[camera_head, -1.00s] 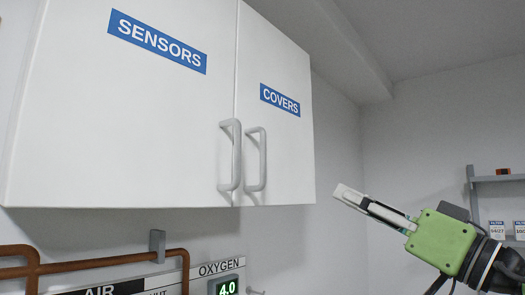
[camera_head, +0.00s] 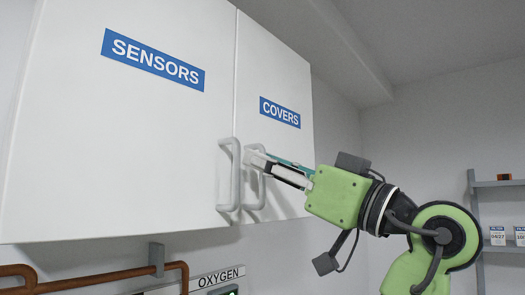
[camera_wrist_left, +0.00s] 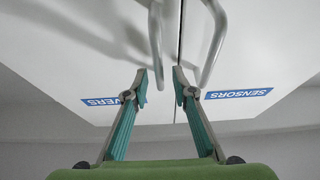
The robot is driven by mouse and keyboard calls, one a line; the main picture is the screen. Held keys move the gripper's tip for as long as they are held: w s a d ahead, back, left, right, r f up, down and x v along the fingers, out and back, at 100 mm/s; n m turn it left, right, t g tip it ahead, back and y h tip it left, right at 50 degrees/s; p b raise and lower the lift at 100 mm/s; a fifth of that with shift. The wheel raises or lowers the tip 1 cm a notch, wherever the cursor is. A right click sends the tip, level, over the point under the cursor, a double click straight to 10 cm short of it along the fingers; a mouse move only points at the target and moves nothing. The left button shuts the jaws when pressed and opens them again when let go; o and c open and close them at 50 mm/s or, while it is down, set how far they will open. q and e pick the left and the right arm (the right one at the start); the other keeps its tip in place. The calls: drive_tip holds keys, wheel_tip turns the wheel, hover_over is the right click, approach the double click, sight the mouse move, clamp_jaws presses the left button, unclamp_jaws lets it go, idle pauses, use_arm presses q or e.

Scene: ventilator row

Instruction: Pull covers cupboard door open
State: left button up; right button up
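The covers door (camera_head: 285,75) is the narrow right-hand white door with a blue COVERS label, and it looks shut. Its grey bar handle (camera_head: 251,190) is upright near the door's left edge. My left gripper (camera_head: 262,158) is at the upper part of this handle, partly hiding it. In the left wrist view, which is upside down, the fingers of my left gripper (camera_wrist_left: 161,84) are apart, and the covers handle (camera_wrist_left: 155,35) reaches down between the fingertips. I cannot tell whether they touch it. My right gripper is not in view.
The wider SENSORS door (camera_head: 120,140) is shut on the left, its handle (camera_head: 229,180) close beside the covers handle. Brown pipes (camera_head: 90,268) and an OXYGEN panel (camera_head: 218,277) are below. A grey shelf (camera_head: 500,183) stands at the far right.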

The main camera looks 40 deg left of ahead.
use_arm(q)
drive_tip(key=shift+a+r, duration=0.25)
drive_tip(key=shift+a, duration=0.35)
clamp_jaws()
drive_tip(key=shift+d, duration=0.1)
